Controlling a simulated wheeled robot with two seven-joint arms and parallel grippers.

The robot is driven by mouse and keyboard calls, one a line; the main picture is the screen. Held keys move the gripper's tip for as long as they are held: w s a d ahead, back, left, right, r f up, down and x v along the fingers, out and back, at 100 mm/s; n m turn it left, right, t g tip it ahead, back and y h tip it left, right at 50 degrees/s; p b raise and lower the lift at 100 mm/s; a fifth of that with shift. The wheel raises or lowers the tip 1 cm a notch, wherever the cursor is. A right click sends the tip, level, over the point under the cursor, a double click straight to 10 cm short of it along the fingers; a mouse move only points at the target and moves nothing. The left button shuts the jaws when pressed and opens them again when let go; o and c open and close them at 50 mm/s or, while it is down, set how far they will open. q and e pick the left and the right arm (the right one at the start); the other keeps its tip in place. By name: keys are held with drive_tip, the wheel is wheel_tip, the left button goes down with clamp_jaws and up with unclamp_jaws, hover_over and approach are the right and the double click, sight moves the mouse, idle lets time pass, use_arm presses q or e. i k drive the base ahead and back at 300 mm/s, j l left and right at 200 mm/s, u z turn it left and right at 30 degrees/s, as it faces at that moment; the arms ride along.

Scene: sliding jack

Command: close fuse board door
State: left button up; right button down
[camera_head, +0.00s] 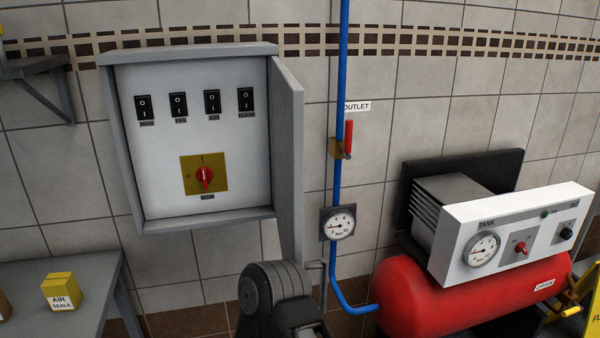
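The grey fuse board (127,150) hangs on the tiled wall at the left of the middle. Its door (289,160) is hinged on the right side and stands wide open, swung out towards me. Inside are several black rocker switches in a row and a red rotary main switch (205,178) on a yellow plate. A dark, rounded part of one of my arms (275,298) rises from the bottom edge, just below the door's lower end in the picture. I cannot tell whether it touches the door. No gripper fingers can be made out.
A blue pipe (337,230) with a red-handled valve (348,138) and a gauge (340,223) runs right of the door. A red tank compressor (430,298) stands at the right. A bench (95,268) with a yellow box (61,290) is at lower left.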

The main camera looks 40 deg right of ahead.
sight(288, 95)
drive_tip(key=k+l, duration=0.1)
drive_tip(key=l, duration=0.35)
drive_tip(key=i+l+z, duration=0.1)
drive_tip(key=l, duration=0.3)
drive_tip(key=i+l+z, duration=0.1)
drive_tip(key=i+l, duration=0.15)
drive_tip(key=i+l+z, duration=0.1)
drive_tip(key=l, duration=0.4)
drive_tip(key=i+l+z, duration=0.15)
drive_tip(key=i+l, duration=0.15)
drive_tip(key=k+u, duration=0.1)
drive_tip(key=k, duration=0.3)
